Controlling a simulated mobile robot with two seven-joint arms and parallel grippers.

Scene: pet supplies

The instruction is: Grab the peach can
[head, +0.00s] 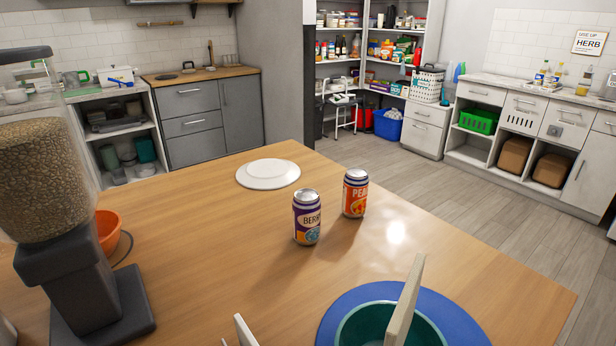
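The peach can (355,194) is orange-red with a dark top band and silver lid, its label reading "PEA". It stands upright on the wooden table, behind and right of a purple and white can (307,218) labelled "BERR". The two cans look close but apart. Pale finger tips at the bottom edge seem to be my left gripper (236,335), mostly cut off by the frame. A pale upright plate, seemingly my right gripper (405,305), shows in front of the teal bowl. Both are well short of the cans. Their openings cannot be made out.
A white plate (268,173) lies behind the cans. A teal bowl (349,327) sits on a blue round mat (463,326) at the front. A kibble dispenser (72,262) and an orange bowl (108,230) stand at left. The table (450,245) is clear right of the cans.

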